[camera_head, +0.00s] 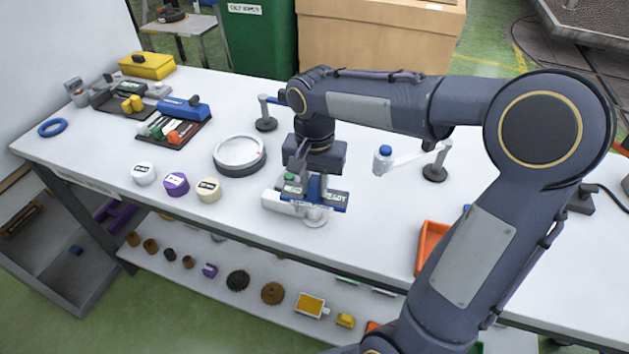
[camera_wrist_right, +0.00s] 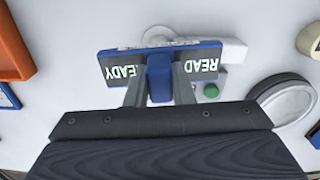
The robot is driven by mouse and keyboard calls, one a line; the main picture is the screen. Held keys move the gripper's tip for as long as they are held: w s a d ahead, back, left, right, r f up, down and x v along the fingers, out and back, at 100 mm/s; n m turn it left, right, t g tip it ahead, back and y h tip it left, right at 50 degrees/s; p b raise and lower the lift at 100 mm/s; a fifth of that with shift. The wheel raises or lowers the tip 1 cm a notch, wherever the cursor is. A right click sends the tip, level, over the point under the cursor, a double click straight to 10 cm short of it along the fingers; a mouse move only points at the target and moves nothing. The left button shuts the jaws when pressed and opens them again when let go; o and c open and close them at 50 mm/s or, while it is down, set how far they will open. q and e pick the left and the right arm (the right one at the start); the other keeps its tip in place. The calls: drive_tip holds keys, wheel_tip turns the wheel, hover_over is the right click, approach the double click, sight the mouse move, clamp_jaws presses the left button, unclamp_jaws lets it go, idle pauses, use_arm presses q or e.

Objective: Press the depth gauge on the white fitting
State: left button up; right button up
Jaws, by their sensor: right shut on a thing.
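My right gripper (camera_head: 310,180) points down over the table. It is shut on the blue upright grip of the depth gauge (camera_head: 335,197), and this also shows in the right wrist view (camera_wrist_right: 159,78). The gauge has a wide blue body with two dark displays reading "READY". The white fitting (camera_head: 276,202) lies under and beside the gauge, with a round white end toward the table's front edge. The gauge hides much of the fitting, and I cannot tell whether its underside touches it. A green button (camera_wrist_right: 211,91) sits beside the gauge. My left gripper is out of view.
A round dish (camera_head: 240,153) and several labelled round pieces stand left of the gripper. A post holding a blue-capped white part (camera_head: 384,160) stands to the right. An orange bin (camera_head: 431,245) is near the front edge. Trays (camera_head: 172,132) stand at the far left.

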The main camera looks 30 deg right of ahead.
drive_tip(key=shift+f+b, duration=0.4)
drive_tip(key=shift+f, duration=0.15)
idle(0.8)
drive_tip(key=shift+f, duration=0.1)
idle(0.8)
wheel_tip(320, 180, up, 7)
drive_tip(key=p, duration=0.6)
idle(0.3)
